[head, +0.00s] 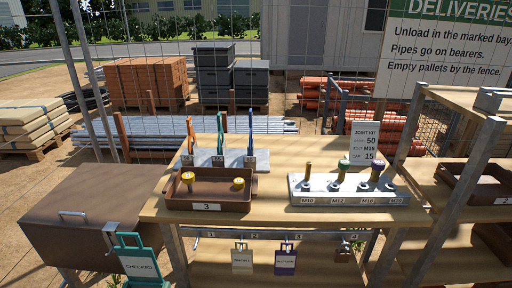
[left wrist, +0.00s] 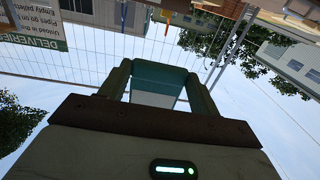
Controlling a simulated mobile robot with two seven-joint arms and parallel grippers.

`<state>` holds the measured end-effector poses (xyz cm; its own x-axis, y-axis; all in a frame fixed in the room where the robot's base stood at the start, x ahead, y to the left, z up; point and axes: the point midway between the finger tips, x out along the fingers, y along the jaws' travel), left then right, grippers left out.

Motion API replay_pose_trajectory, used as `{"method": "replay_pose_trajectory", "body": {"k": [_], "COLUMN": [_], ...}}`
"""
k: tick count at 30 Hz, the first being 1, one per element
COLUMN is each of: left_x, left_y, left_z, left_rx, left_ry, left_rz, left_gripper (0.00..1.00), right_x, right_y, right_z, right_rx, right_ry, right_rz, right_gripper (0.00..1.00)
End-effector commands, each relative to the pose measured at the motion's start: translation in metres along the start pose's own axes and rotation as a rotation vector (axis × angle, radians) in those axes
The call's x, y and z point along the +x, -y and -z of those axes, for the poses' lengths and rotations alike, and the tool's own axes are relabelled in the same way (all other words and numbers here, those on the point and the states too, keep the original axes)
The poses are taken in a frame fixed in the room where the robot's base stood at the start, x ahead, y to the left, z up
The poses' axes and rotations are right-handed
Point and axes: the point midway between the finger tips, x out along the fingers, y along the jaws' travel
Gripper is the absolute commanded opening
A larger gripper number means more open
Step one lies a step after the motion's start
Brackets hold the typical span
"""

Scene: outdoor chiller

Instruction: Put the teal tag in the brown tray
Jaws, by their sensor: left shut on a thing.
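The teal tag (head: 140,264) shows at the lower left in the head view. It has an open loop on top and a white label reading CHECKED. It is in front of the brown chest and left of the table. My left gripper (left wrist: 160,80) is shut on the tag; a teal and white part of it (left wrist: 157,84) shows between the fingers in the left wrist view. The brown tray (head: 208,205), marked 3, stands on the table with two yellow-topped pieces inside. My right gripper is not in view.
The wooden table (head: 275,214) carries a grey block with labelled pegs (head: 345,198) right of the tray. Upright tools (head: 220,140) stand behind the tray. A brown chest (head: 90,205) stands left.

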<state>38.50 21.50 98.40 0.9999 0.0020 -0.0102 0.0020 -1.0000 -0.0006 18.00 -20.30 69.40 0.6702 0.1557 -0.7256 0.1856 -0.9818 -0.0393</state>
Motion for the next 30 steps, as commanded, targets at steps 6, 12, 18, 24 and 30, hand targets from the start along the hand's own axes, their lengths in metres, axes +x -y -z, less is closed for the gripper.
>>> {"method": "replay_pose_trajectory", "body": {"k": [6,12,18,24,30], "left_x": [-0.005,-0.005,-0.005,-0.002,0.005], "left_y": [0.0,0.0,0.0,-0.007,-0.033], "left_z": [0.01,0.008,0.009,0.015,0.033], "left_rx": [0.0,-0.001,-0.001,0.0,0.003], "left_ry": [0.002,0.004,0.003,-0.001,-0.005], "left_rz": [-0.001,-0.001,-0.001,-0.036,-0.156], "left_gripper": [0.0,0.0,0.0,0.0,0.0], "right_x": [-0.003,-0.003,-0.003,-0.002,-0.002], "right_y": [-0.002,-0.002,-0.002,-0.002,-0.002], "right_z": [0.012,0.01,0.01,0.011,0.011], "right_rx": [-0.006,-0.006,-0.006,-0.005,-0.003], "right_ry": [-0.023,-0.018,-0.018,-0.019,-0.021], "right_rz": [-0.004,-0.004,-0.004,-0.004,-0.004], "right_gripper": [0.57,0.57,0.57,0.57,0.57]}}
